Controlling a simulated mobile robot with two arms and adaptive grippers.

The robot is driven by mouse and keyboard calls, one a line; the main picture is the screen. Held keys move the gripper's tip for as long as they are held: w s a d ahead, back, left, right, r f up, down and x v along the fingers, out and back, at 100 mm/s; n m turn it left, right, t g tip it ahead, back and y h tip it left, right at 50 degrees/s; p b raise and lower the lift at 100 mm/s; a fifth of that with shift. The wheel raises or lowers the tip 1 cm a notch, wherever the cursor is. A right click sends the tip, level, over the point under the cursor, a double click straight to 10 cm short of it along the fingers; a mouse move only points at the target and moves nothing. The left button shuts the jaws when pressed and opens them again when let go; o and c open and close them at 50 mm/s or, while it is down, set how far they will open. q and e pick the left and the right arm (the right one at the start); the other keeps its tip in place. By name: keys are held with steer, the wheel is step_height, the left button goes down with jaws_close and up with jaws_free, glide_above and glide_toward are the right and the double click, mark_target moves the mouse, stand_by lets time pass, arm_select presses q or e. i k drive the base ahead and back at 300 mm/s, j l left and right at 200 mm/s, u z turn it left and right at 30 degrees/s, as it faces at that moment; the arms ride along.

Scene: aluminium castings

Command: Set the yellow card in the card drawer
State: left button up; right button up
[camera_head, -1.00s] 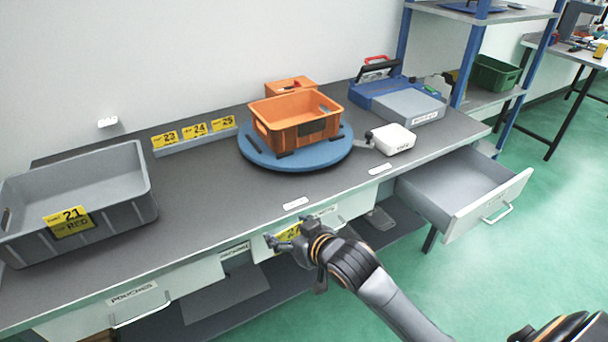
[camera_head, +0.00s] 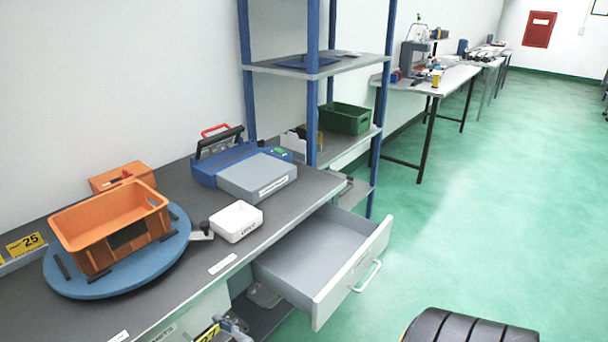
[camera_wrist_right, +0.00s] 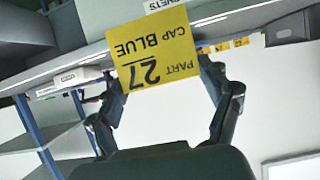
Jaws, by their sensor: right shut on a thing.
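The yellow card (camera_wrist_right: 152,48), printed "PART 27 CAP BLUE", is held upside down in the right wrist view between the fingers of my right gripper (camera_wrist_right: 160,82). In the head view only a bit of the card (camera_head: 208,333) and of my right gripper (camera_head: 232,328) show at the bottom edge, in front of the bench. A grey drawer (camera_head: 352,272) stands pulled out below the right end of the bench; its visible inside looks empty. I cannot read a label on it. The gripper and card are left of the drawer, apart from it. My left gripper is not in view.
The dark bench top (camera_head: 205,280) carries an orange crate (camera_head: 88,247) on a blue turntable (camera_head: 75,285), a white box (camera_head: 237,222) and a blue-grey device (camera_head: 258,176). A blue-posted shelf (camera_head: 312,70) stands behind.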

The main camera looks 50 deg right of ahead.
mark_target(310, 276)
steer(key=l+u, duration=0.15)
steer(key=l, duration=0.35)
steer(key=l+u, duration=0.15)
steer(key=l, duration=0.3)
steer(key=k+l+u, duration=0.15)
steer(key=l, duration=0.35)
steer(key=l+u, duration=0.15)
steer(key=l, duration=0.3)
steer(key=k+l+u, duration=0.15)
steer(key=l, duration=0.3)
steer(key=k+l+u, duration=0.15)
steer(key=l, duration=0.3)
